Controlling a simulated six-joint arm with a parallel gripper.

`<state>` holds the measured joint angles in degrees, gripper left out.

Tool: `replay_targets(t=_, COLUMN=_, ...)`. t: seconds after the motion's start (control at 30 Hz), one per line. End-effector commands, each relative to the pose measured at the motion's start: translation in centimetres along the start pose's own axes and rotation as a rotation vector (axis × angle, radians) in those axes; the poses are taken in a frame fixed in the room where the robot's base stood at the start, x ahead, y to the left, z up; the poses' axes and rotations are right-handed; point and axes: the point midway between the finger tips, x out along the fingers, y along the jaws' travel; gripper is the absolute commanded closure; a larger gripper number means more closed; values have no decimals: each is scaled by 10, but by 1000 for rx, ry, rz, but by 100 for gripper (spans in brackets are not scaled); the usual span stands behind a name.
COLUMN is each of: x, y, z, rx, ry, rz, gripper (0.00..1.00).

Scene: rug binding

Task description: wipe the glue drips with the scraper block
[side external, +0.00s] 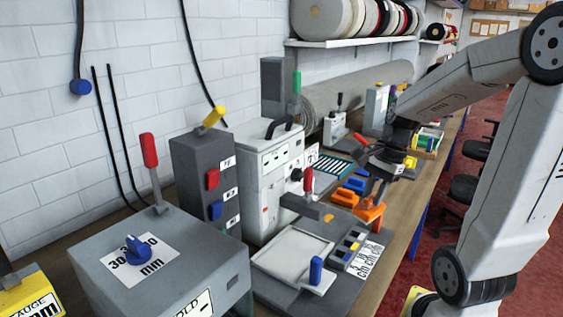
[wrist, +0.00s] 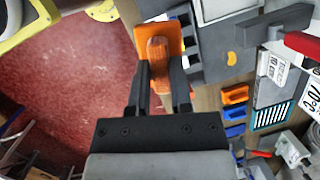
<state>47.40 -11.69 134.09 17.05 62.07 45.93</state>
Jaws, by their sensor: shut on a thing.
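My gripper (wrist: 161,92) is shut on the handle of an orange scraper block (wrist: 174,36) in the wrist view, with one dark finger on each side of the handle. The block's flat orange part lies beyond the fingertips, over or near the bench edge. In the side view my gripper (side external: 379,178) points down at the bench, with the orange block (side external: 369,212) below it, near the bench's front edge. I cannot tell whether the block touches the surface.
Orange and blue trays (side external: 345,196) lie just left of the block. A grey machine with a pale plate (side external: 292,254) and a red-handled lever (side external: 308,180) stand nearer the camera. Red floor (wrist: 75,90) shows beyond the bench edge. Several rug rolls fill a shelf behind.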

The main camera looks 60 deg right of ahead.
Motion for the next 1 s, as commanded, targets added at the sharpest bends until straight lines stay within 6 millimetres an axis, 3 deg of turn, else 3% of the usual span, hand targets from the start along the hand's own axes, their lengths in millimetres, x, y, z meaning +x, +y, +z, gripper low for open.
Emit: replay_targets(t=1.0, x=-5, y=-124, z=-57, rx=910, ry=70, rz=-175, gripper=100)
